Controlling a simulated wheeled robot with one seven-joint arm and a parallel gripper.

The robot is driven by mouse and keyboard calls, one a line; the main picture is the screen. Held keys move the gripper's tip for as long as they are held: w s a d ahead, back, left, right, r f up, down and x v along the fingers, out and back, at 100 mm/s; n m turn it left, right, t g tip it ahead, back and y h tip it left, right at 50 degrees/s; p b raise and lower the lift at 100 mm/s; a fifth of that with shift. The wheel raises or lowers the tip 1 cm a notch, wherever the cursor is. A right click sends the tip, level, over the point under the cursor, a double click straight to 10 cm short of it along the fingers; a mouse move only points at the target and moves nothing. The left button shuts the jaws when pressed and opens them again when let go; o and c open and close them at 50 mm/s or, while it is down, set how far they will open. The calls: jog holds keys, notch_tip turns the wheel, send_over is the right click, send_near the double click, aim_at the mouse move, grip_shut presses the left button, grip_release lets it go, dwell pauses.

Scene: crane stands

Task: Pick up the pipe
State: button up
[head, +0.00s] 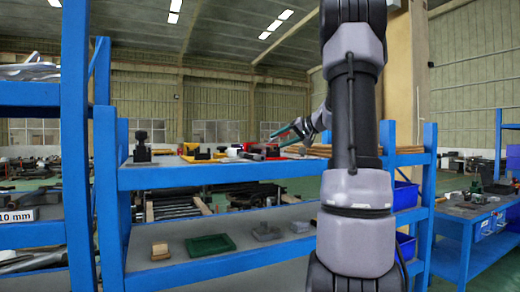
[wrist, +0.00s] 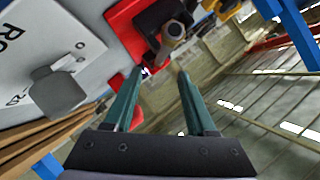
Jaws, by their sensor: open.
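My gripper (wrist: 161,72) is open, its two green fingers apart with nothing between the tips. In the wrist view, a dark cylinder with a round brownish end (wrist: 173,31), which looks like the pipe, lies just beyond the fingertips, over a red piece (wrist: 128,28). The fingertips appear apart from it. In the head view, my gripper (head: 282,136) is above the top shelf of the blue rack, near its right part. Small dark and red items (head: 262,149) lie just left of it; which one is the pipe is hard to tell.
The blue rack's top shelf (head: 215,176) also holds a black clamp-like part (head: 142,147) and yellow blocks (head: 200,153). A green tray (head: 210,246) sits on the lower shelf. A blue upright (head: 78,130) stands at left. A white sign (wrist: 45,45) is close to the gripper.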

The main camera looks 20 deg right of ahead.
aim_at(263, 147)
jog(key=shift+a+x, duration=0.2)
jog(key=shift+x, duration=1.4)
jog(key=shift+a+x, duration=0.15)
jog(key=shift+x, duration=1.4)
jog(key=shift+s, duration=0.2)
grip_shut()
jog(key=shift+f, duration=0.1)
